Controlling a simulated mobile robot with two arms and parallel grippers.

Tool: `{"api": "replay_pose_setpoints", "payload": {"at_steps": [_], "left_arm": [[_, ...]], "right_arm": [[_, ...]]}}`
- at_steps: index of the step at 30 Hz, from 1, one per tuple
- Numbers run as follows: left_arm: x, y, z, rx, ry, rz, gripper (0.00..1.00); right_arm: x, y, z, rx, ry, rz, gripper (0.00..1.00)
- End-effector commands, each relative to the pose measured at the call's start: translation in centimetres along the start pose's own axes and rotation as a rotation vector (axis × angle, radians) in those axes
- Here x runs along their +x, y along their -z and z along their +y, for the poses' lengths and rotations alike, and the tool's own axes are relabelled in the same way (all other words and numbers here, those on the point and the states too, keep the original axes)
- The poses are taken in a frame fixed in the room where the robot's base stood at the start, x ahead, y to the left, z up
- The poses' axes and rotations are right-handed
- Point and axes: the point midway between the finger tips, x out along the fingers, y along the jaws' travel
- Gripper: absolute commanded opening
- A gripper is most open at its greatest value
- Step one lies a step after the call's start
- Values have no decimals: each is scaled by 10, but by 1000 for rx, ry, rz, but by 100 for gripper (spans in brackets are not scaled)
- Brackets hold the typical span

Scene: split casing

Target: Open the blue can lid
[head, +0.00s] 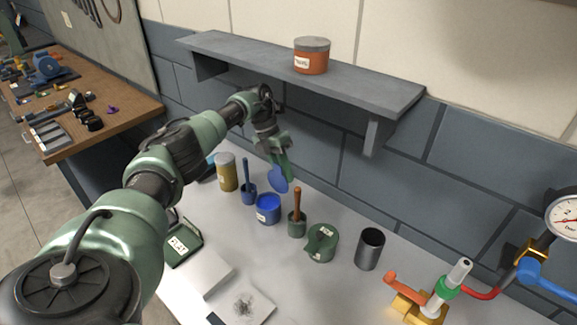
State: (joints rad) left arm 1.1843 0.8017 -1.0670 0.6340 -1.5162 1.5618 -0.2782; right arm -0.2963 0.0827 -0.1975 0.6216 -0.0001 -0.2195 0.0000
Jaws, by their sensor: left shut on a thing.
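The blue can (268,214) stands on the light table, with a pale label on its front and a dark blue round top. A blue disc, its lid (279,182), hangs tilted above and slightly right of the can, apart from it. My left gripper (278,165) is shut on the lid and points down at it from above. The green fingers hide the lid's upper edge. My right gripper is out of view.
A yellow can (227,172), a blue cup (249,195) with a tool and a green cup (297,222) with a brown-handled tool stand close around. A green can (322,243) and dark metal cylinder (370,249) stand right. A grey shelf (220,48) overhangs the back, bearing an orange can (311,60).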

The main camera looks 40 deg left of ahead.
Motion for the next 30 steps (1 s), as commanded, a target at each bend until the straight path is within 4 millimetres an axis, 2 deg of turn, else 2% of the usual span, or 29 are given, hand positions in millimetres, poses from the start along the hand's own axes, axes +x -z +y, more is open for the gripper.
{"api": "replay_pose_setpoints", "payload": {"at_steps": [15, 16, 18, 30], "left_arm": [[4, 5, 0, -7, 0, 22, 0], [4, 5, 0, -7, 0, 22, 24], [4, 5, 0, -6, 0, 22, 41], [-2, 5, -2, -7, 0, 20, 41]], "right_arm": [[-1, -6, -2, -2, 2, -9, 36], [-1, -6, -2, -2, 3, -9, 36], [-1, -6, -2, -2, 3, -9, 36], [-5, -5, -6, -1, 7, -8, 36]]}}
